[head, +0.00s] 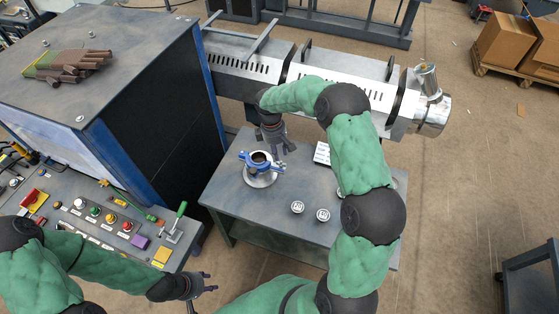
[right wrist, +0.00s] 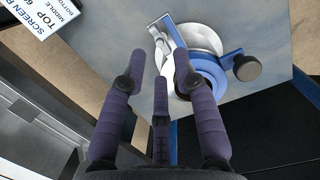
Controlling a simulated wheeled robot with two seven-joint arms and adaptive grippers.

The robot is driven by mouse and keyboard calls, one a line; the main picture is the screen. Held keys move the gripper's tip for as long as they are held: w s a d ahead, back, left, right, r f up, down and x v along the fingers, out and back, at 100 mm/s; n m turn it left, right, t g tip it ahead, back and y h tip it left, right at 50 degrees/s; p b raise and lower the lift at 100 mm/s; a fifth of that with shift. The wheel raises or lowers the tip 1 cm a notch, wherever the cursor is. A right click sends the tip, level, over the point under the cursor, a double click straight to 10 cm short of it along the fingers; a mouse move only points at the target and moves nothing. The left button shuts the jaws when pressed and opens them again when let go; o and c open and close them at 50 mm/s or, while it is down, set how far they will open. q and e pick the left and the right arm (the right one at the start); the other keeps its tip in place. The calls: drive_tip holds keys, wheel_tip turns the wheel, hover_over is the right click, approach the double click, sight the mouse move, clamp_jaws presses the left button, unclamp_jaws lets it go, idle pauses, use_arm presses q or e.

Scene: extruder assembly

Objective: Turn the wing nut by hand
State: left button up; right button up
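A blue clamp (head: 246,158) sits around a dark-centred cup on a pale round base (head: 262,181) on the small grey table. In the right wrist view the blue ring (right wrist: 210,76) has a blue arm ending in a dark round knob (right wrist: 247,68). A slim metal piece (right wrist: 160,37) lies at its other side; I cannot tell whether it is the wing nut. My right gripper (head: 284,148) hangs just behind and right of the clamp, its fingers (right wrist: 160,65) apart with nothing between them. My left gripper (head: 206,285) is open and empty near the front of the control panel.
A white printed card (head: 322,153) and two small round pieces (head: 297,207) (head: 323,215) lie on the grey table (head: 225,190). The big machine cabinet (head: 150,110) stands left, its metal barrel (head: 330,72) behind. The control panel (head: 90,218) is at left.

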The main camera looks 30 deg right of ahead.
sight(282, 166)
drive_tip(key=f+b, duration=0.1)
drive_tip(key=f, duration=0.1)
drive_tip(key=f+b, duration=0.3)
drive_tip(key=shift+s+d+f, duration=0.2)
drive_tip(key=shift+s+f, duration=0.15)
drive_tip(key=shift+s, duration=0.05)
drive_tip(key=shift+s+f+n, duration=0.1)
drive_tip(key=shift+n, duration=0.9)
drive_tip(key=shift+s, duration=0.15)
drive_tip(key=shift+s+d+f+p, duration=0.1)
drive_tip(key=shift+s+f+p, duration=0.15)
drive_tip(key=shift+s+p, duration=0.05)
drive_tip(key=o, duration=0.3)
drive_tip(key=shift+d, duration=0.1)
drive_tip(key=shift+o, duration=0.2)
drive_tip(key=o, duration=0.4)
drive_tip(key=shift+r, duration=0.1)
